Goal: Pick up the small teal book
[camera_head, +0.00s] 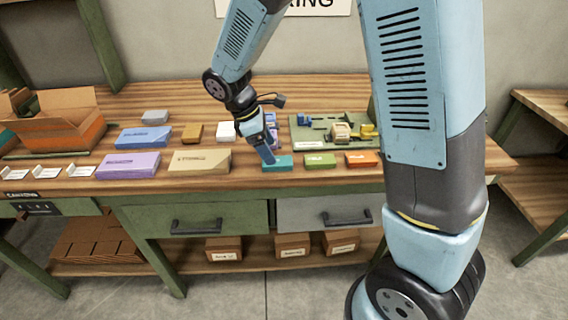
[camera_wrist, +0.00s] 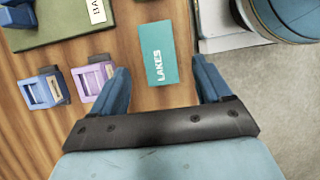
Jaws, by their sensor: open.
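The small teal book (camera_head: 278,163) lies flat near the front edge of the wooden bench, left of a green book. In the wrist view the teal book (camera_wrist: 157,53) shows its white word "LAKES" and lies ahead of and between my fingers. My gripper (camera_wrist: 168,82) is open and empty, with one blue finger to each side of the book's line. In the head view my gripper (camera_head: 266,153) is at the teal book, partly covering its left end. I cannot tell its height above the book.
A green book (camera_head: 320,160) and an orange book (camera_head: 361,159) lie to the right. A tan book (camera_head: 200,161) and a purple book (camera_head: 128,166) lie to the left. A green board (camera_head: 310,138) lies behind.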

